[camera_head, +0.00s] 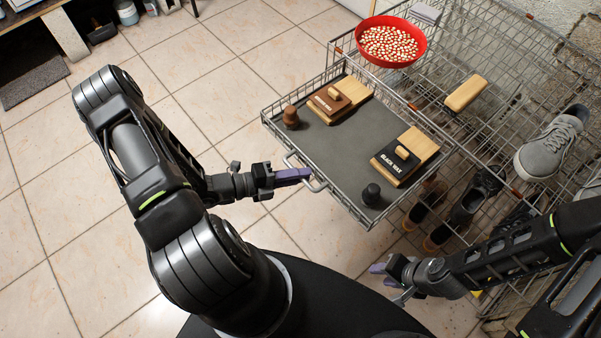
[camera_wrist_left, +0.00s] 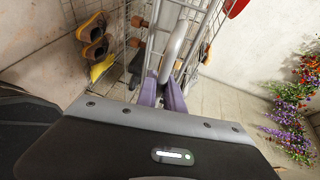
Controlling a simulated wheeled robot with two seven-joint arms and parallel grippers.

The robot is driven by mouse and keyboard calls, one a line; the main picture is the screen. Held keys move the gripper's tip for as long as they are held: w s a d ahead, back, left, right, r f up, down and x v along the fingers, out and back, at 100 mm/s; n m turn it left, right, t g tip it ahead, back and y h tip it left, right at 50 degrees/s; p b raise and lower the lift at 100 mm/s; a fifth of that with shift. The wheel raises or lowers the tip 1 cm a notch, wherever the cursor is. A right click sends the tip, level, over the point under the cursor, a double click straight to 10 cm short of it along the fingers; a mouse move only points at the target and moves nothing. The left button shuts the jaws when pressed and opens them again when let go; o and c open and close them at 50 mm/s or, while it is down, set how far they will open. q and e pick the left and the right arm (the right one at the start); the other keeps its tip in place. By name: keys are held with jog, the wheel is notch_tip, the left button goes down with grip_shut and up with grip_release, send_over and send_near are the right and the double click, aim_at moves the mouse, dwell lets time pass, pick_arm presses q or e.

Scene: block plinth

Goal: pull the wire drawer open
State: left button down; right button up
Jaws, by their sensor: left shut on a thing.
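The wire drawer (camera_head: 308,165) has a grey liner and stands well out from the wire rack, on its left side. Its handle (camera_head: 316,185) is a light metal loop on the front edge. My left gripper (camera_head: 300,176) is shut on the handle. In the left wrist view the purple fingers (camera_wrist_left: 161,96) close around the handle bar (camera_wrist_left: 172,48). My right gripper (camera_head: 382,280) is below the drawer, near the rack's lower front, apart from the drawer. Its purple fingers look spread, with nothing between them.
A red bowl (camera_head: 391,42), a wooden brush (camera_head: 466,93) and a grey shoe (camera_head: 552,144) sit on the wire rack (camera_head: 450,60). Tiled floor (camera_head: 230,70) left of the drawer is clear.

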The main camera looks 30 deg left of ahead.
pick_arm(q)
jog(key=c, duration=1.7)
grip_release()
jog(key=shift+c, duration=0.2)
jog(key=shift+s, duration=0.1)
jog(key=v, duration=0.7)
jog(key=shift+s+a, duration=0.2)
